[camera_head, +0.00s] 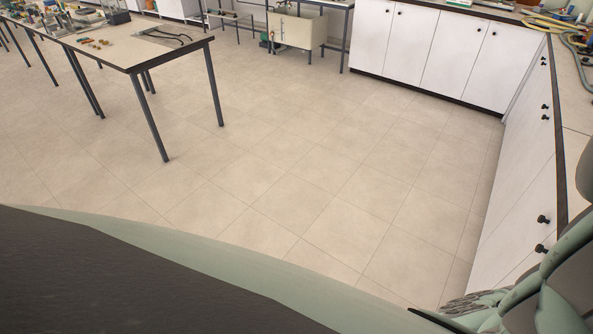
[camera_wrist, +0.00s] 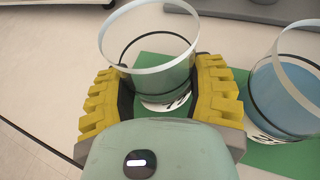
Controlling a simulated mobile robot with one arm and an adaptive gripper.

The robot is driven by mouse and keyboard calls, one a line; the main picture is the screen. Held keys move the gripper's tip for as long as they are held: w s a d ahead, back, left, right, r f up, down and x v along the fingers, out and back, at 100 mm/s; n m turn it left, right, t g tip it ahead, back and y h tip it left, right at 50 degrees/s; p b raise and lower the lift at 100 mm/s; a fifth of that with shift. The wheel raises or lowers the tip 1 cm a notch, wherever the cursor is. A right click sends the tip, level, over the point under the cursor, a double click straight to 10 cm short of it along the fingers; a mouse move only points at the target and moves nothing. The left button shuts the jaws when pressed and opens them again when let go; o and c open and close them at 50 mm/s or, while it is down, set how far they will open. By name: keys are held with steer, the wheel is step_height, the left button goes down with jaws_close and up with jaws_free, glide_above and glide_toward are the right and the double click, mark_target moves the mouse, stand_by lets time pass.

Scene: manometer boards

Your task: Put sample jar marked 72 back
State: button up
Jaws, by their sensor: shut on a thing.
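In the wrist view my gripper (camera_wrist: 162,80) has its yellow ribbed fingers shut around a clear, round, open-topped jar (camera_wrist: 158,58). The jar has a pale rim, a dark ring and a white label low down with dark marks; the number is mostly hidden and I cannot read it. A second clear jar (camera_wrist: 285,85) with bluish contents and a similar white label stands to the right, apart from the held one. A green mat (camera_wrist: 270,158) lies under the second jar and shows behind the held jar. I cannot tell whether the held jar touches the mat.
In the head view a table (camera_head: 118,50) with small items stands at the upper left. White cabinets (camera_head: 425,50) line the back, and a counter (camera_head: 575,95) with hoses runs along the right. The tiled floor (camera_head: 290,150) between them is clear.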

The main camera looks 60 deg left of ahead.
steer(key=shift+f, duration=0.15)
steer(key=o, duration=1)
